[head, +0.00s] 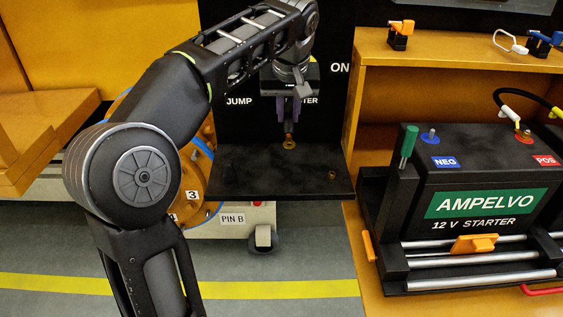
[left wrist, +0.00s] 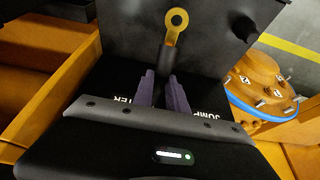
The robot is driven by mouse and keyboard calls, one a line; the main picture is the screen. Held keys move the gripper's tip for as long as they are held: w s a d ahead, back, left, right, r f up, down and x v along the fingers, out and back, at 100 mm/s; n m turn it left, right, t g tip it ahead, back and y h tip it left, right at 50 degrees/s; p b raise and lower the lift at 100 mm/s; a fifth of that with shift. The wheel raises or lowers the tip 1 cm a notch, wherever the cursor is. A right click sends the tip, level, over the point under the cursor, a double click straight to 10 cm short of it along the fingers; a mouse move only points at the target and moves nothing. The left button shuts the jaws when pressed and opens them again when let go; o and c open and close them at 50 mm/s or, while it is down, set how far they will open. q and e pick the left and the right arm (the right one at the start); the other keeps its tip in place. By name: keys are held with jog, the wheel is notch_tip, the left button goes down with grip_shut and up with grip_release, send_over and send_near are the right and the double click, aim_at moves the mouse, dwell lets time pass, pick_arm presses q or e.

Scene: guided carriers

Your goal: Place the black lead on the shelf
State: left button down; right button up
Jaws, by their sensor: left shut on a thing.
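My left gripper (head: 290,115) is shut on the black lead, pointing down over the back part of the black shelf (head: 240,178). The lead's brass ring end (head: 289,144) shows below the fingertips. In the left wrist view the purple fingers (left wrist: 165,88) grip the short black lead (left wrist: 165,58), with its ring (left wrist: 176,19) beyond them against the shelf (left wrist: 125,25). I cannot tell whether the ring touches the shelf. My right gripper is not in view.
The AMPELVO starter (head: 475,190) stands on an orange bench to the right. An orange numbered drum (left wrist: 262,85) with a blue hose is beside the shelf.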

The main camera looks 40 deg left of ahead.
aim_at(289, 127)
pick_arm(q)
notch_tip(289, 127, down, 6)
jog(key=shift+f, duration=0.1)
jog(key=shift+f, duration=1.85)
jog(key=shift+f, duration=0.2)
jog(key=c, duration=1.3)
grip_release()
jog(key=shift+c, duration=0.2)
jog(key=shift+r, duration=0.15)
jog(key=shift+r, duration=0.15)
jog(key=v, duration=1.1)
jog(key=shift+s+d+r, duration=0.1)
jog(key=shift+s+r, duration=0.05)
jog(key=shift+r, duration=0.25)
